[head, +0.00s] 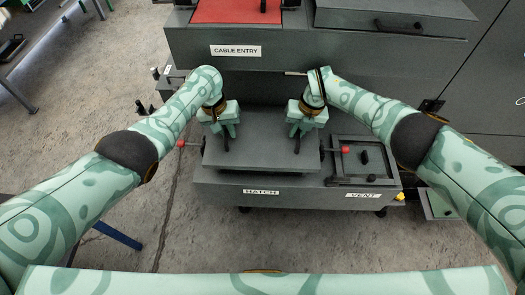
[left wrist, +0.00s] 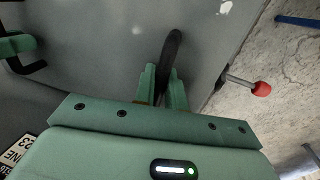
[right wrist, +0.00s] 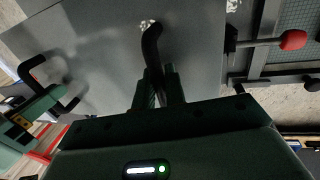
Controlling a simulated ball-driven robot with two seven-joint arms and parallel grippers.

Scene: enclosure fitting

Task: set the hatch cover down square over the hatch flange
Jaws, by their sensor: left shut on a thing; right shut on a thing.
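The hatch cover (head: 262,152) is a flat dark grey plate with two black bar handles. It lies above the housing marked HATCH (head: 225,187) in the head view and looks roughly level. My left gripper (head: 226,138) is shut on the left handle (left wrist: 172,50). My right gripper (head: 297,136) is shut on the right handle (right wrist: 151,45). The hatch flange is hidden under the cover. I cannot tell whether the cover touches it or hangs just above it.
A red-knobbed clamp (head: 181,143) stands at the left of the cover, another (head: 345,149) at its right. The vent frame (head: 385,171) is right of the hatch. The cable entry box (head: 300,51) stands behind. Bare floor (head: 90,90) lies to the left.

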